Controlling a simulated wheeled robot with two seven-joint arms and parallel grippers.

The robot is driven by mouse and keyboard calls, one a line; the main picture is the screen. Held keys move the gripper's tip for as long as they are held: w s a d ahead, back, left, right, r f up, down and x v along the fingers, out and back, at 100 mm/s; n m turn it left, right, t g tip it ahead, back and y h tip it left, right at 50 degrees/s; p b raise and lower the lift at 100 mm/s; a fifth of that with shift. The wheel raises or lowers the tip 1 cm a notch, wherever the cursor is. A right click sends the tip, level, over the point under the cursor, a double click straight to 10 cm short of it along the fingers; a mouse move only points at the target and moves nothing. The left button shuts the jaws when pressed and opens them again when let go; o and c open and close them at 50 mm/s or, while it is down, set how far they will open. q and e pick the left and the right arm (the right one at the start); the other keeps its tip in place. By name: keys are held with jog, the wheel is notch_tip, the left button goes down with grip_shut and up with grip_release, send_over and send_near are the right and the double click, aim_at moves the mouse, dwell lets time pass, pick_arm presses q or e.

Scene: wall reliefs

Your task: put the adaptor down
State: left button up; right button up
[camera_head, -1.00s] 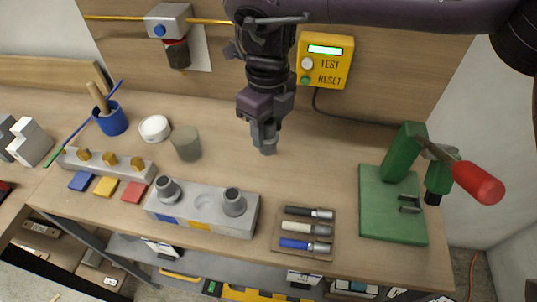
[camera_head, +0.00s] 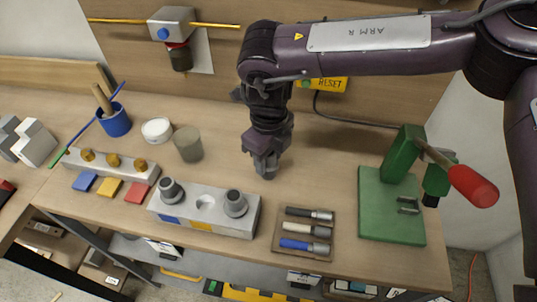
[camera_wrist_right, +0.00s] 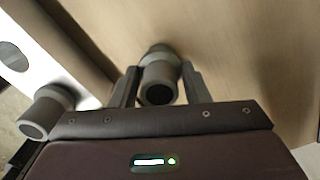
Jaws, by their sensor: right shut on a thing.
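A grey stepped, hollow adaptor (camera_wrist_right: 160,78) sits between the two fingers of my right gripper (camera_wrist_right: 160,88) in the right wrist view. The gripper is shut on it. In the head view my right gripper (camera_head: 266,168) points down over the bare tabletop, behind and right of the grey socket block (camera_head: 225,222). The held adaptor is mostly hidden there by the fingers, and I cannot tell whether it touches the table. The block carries two similar adaptors, at its left (camera_head: 171,190) and right (camera_head: 235,203). Its middle socket (camera_head: 204,202) is empty. My left gripper is out of view.
A grey-green cup (camera_head: 188,144) and a white round dish (camera_head: 157,130) stand to the left. A tool tray (camera_head: 303,233) lies in front right. A green press (camera_head: 392,220) with a red handle stands at the right. Bare tabletop lies around the gripper.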

jog(key=o, duration=1)
jog(key=shift+c, duration=0.2)
jog(key=shift+r, duration=0.1)
notch_tip(320, 180, up, 12)
jog(key=shift+b, duration=0.4)
